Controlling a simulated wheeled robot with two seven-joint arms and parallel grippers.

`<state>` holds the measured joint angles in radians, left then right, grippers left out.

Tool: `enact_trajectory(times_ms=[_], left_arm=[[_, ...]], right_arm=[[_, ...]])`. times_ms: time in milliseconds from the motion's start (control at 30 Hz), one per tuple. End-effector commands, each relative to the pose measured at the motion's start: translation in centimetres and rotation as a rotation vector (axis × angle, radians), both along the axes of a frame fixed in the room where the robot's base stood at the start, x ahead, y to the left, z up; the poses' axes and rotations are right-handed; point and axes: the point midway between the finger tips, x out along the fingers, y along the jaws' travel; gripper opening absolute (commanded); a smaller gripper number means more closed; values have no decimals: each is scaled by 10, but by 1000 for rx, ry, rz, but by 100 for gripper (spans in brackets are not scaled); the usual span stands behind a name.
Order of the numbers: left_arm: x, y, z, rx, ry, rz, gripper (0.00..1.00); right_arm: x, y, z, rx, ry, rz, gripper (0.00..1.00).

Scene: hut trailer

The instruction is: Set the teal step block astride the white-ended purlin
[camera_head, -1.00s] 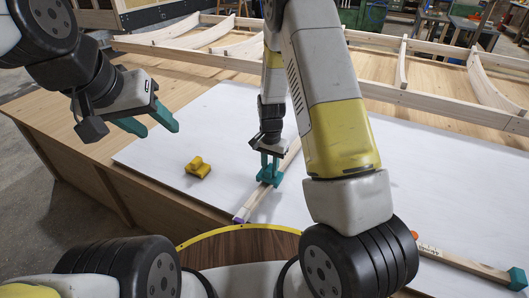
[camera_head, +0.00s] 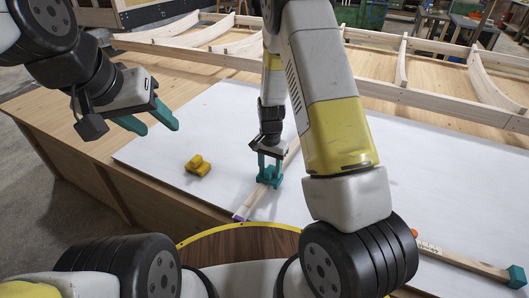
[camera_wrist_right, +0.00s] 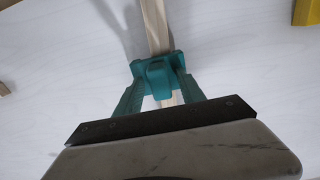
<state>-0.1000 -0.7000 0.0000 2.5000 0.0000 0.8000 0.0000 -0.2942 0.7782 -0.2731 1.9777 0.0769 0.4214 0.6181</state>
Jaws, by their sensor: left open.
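The teal step block (camera_head: 270,181) sits on a pale wooden purlin (camera_head: 256,196) lying on the white board, and appears to straddle it. The purlin's near end looks purple; its far part is hidden behind my right arm. My right gripper (camera_head: 269,164) is above the block. In the right wrist view, its teal fingers stand apart on either side of the block (camera_wrist_right: 158,72), with the purlin (camera_wrist_right: 154,25) running away beyond it. Whether the fingertips touch the block is hard to tell. My left gripper (camera_head: 157,123) is open and empty above the board's left edge.
A yellow block (camera_head: 198,166) lies on the white board (camera_head: 220,125) left of the purlin. Another wooden bar (camera_head: 463,262) with a teal piece (camera_head: 517,278) at its end lies at the lower right. A wooden frame (camera_head: 400,98) spans the back.

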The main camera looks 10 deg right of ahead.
Motion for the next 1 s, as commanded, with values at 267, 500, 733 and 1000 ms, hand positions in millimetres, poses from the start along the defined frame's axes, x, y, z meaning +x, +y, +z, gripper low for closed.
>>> enact_trajectory(times_ms=[267,500,733,1000], left_arm=[[0,0,0,0,0,0,48],[0,0,0,0,0,0,48],[0,0,0,0,0,0,48],[0,0,0,0,0,0,48]], right_arm=[[1,0,5,1,-3,0,46],[1,1,48,1,-6,1,46],[1,0,98,1,-6,1,46],[0,0,130,2,-3,1,46]])
